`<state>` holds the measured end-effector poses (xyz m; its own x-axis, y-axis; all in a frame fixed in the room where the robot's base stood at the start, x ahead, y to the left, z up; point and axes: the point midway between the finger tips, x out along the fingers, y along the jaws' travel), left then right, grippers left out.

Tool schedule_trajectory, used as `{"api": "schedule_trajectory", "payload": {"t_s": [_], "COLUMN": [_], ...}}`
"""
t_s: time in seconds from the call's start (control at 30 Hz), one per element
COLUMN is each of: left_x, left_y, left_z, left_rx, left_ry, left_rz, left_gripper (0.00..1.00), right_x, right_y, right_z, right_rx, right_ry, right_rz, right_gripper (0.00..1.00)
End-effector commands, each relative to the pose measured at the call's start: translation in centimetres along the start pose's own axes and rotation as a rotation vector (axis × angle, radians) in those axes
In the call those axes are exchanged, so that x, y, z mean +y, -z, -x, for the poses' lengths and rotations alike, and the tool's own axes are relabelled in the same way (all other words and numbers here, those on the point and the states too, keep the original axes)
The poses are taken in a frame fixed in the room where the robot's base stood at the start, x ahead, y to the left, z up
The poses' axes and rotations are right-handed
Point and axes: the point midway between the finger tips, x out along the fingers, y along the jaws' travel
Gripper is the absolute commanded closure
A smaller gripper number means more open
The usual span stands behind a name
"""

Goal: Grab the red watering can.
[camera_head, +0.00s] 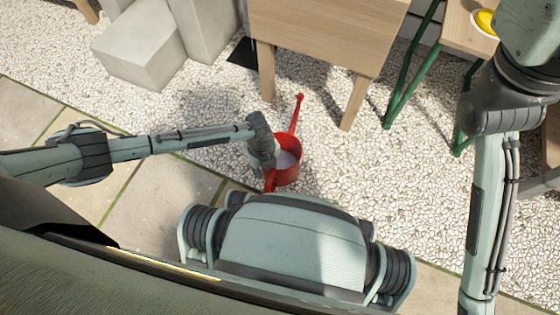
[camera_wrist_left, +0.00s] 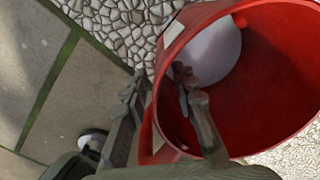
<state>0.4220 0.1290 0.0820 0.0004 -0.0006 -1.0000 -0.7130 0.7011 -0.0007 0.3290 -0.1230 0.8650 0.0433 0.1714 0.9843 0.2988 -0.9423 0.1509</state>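The red watering can (camera_head: 289,173) stands upright on the gravel, its long spout (camera_head: 297,115) pointing away from me in the head view. Its open top fills much of the left wrist view (camera_wrist_left: 265,85), with a pale round patch inside. My left gripper (camera_head: 268,163) is at the can's left side, partly hiding it. In the left wrist view the left gripper (camera_wrist_left: 158,82) is open: one finger is outside the can and the other inside, with the wall between them. A gap shows between the inner finger and the wall. My right gripper is out of view.
A wooden table (camera_head: 325,35) stands beyond the can, its legs near the spout. Grey blocks (camera_head: 145,50) stand at the upper left. A green-legged stand (camera_head: 410,75) with a yellow item in a bowl (camera_head: 486,22) is at the upper right. Paving (camera_head: 140,205) lies nearer me.

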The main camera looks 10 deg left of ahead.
Motion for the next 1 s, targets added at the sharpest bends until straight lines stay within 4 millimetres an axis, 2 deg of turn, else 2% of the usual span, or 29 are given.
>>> {"api": "schedule_trajectory", "payload": {"t_s": [0.07, 0.27, 1.0], "left_x": [0.01, 0.02, -0.21], "left_y": [0.02, 0.01, -0.02], "left_z": [0.03, 0.03, 0.62], "left_rx": [0.000, 0.000, 0.000], "left_ry": [0.000, 0.000, 0.005], "left_rz": [0.000, 0.000, 0.000], "left_gripper": [0.76, 1.00, 1.00], "right_x": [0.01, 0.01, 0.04], "right_y": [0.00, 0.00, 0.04], "right_z": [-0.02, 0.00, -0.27], "right_rx": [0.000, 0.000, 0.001], "right_ry": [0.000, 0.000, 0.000], "right_rz": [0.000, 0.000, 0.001], "right_gripper": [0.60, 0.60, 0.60]}}
